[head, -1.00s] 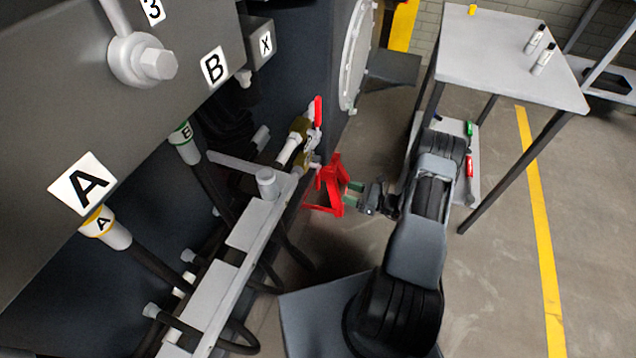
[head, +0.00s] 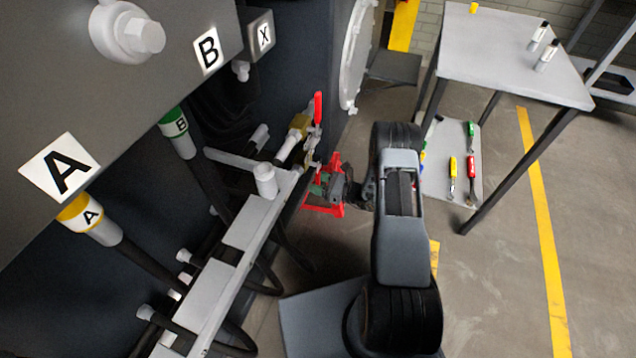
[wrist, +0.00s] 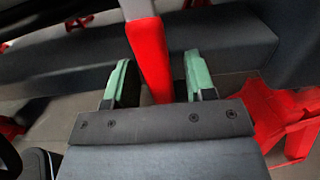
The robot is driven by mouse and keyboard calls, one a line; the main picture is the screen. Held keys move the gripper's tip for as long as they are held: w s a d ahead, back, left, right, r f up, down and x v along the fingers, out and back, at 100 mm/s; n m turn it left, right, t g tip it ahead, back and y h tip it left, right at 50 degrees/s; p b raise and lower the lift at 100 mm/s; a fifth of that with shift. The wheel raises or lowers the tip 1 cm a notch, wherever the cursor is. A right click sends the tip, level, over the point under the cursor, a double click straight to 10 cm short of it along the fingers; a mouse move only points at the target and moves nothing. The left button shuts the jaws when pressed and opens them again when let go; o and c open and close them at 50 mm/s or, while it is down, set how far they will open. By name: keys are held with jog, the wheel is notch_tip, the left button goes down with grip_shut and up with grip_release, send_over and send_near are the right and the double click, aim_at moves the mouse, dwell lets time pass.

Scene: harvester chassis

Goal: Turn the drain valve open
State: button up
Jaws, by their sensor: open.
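The drain valve appears to be the brass valve body (head: 299,125) with a red lever (head: 318,108) on the chassis side, at the end of the pale rail. The lever stands upright in the head view. My gripper (head: 320,186) is low in front of the chassis, below that lever in the picture and overlapping the red stand. In the wrist view my gripper (wrist: 158,72) is open, its green fingertips apart. A red bar (wrist: 149,50) with a pale grey upper end shows between them. I cannot tell how deep it lies between the fingers or whether it touches them.
A red stand (head: 336,164) is on the floor behind my gripper; red legs show at right in the wrist view (wrist: 285,115). The pale rail (head: 250,222) and hoses lie left. A table (head: 500,60) stands right, with tools on its lower shelf (head: 470,190).

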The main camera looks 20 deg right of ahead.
jog(key=shift+c, duration=0.2)
grip_shut()
